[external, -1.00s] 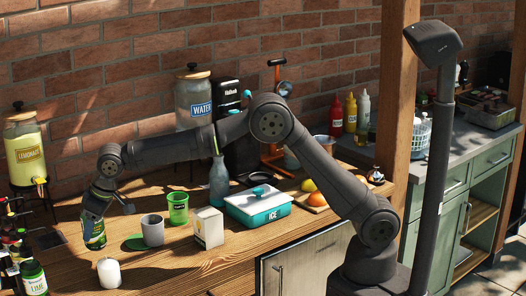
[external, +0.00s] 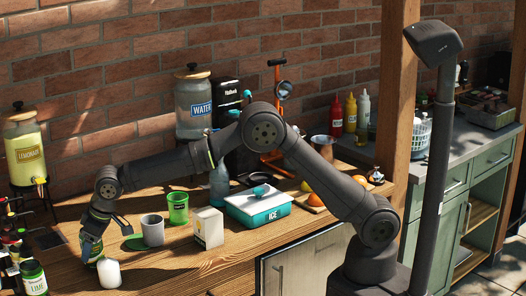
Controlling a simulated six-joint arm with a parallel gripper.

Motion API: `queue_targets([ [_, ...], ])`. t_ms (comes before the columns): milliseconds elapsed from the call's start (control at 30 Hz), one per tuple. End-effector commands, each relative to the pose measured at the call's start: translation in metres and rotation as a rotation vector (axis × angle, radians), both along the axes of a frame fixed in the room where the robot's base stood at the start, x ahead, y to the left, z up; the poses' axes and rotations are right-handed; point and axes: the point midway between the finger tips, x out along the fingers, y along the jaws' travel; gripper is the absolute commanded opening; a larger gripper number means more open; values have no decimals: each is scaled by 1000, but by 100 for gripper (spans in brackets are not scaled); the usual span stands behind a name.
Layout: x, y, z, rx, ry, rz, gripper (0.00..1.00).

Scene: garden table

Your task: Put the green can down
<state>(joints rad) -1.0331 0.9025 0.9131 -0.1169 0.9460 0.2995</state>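The green can (external: 91,249) is at the left of the wooden table, mostly hidden by my gripper (external: 93,240). My gripper points down with its fingers around the can. The can is low, at or very near the tabletop; I cannot tell whether its base touches the wood. It is just behind and left of a white candle (external: 109,273), close to it in the picture.
A grey cup (external: 152,229), a green cup (external: 178,208), a white carton (external: 207,227) and an ice box (external: 258,207) stand to the right. A lime jar (external: 33,278) and a lemonade dispenser (external: 25,150) are at the left. Bare wood (external: 180,265) lies in front.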

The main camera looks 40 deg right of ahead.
Motion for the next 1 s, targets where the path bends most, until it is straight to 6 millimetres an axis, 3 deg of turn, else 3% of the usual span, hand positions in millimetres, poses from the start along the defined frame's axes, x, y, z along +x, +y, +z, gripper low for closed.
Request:
queue_targets([
  [433,-1,-1,9,1,0,0,81],
  [800,-22,-21,77,2,-1,1,81],
  [1000,-30,-29,105,0,0,1,81],
])
